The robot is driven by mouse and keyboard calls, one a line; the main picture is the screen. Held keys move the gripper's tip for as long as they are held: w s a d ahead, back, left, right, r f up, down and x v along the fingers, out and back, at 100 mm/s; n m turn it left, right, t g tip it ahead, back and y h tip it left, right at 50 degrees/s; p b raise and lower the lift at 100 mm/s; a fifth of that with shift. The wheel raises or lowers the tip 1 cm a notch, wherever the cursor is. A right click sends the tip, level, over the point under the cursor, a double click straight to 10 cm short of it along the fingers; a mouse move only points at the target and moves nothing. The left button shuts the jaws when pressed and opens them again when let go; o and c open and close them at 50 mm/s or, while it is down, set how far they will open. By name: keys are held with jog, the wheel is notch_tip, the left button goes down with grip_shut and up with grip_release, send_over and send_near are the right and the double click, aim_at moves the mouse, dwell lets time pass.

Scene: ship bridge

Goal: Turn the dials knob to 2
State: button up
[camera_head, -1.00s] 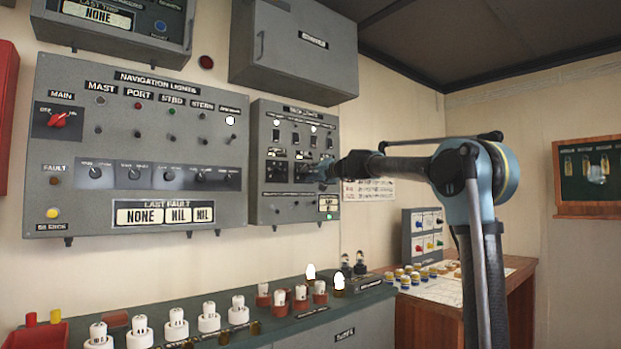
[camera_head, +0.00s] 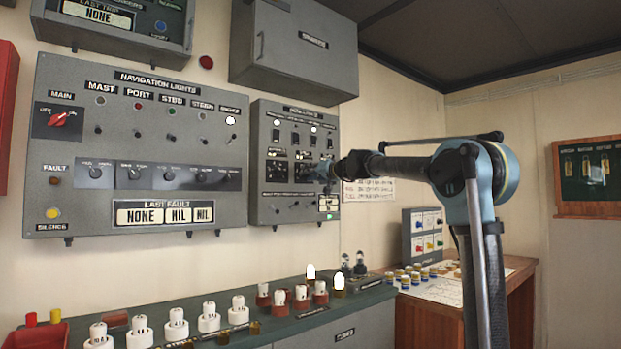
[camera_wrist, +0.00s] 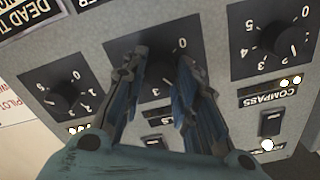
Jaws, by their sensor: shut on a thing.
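The knob (camera_wrist: 158,72) between my fingers is dark and round, on a black dial plate. In the wrist view the picture is turned over, and a 0 shows at the plate's upper right and a 3 near its bottom. My gripper (camera_wrist: 157,64) is shut on this knob, one blue-grey finger on each side. The fingers hide most of its scale, its pointer and any name label, so I cannot read its setting. In the head view my gripper (camera_head: 326,171) is at the right side of the smaller grey panel (camera_head: 268,205), and hides the knob.
A knob (camera_wrist: 62,96) lies left of my fingers and another (camera_wrist: 272,39) to the right, its plate near a COMPASS label (camera_wrist: 268,96). Small switches sit below. The navigation lights panel (camera_head: 110,105) stands left; a counter with several lamps (camera_head: 208,317) lies below.

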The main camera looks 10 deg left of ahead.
jog(key=shift+w+d, duration=0.15)
jog(key=shift+w, duration=0.05)
jog(key=o, duration=1.1)
jog(key=shift+s, duration=0.1)
jog(key=v, duration=1.1)
jog(key=shift+s+d+f, duration=0.1)
jog(key=shift+s+d, duration=0.1)
jog(key=shift+d, duration=0.15)
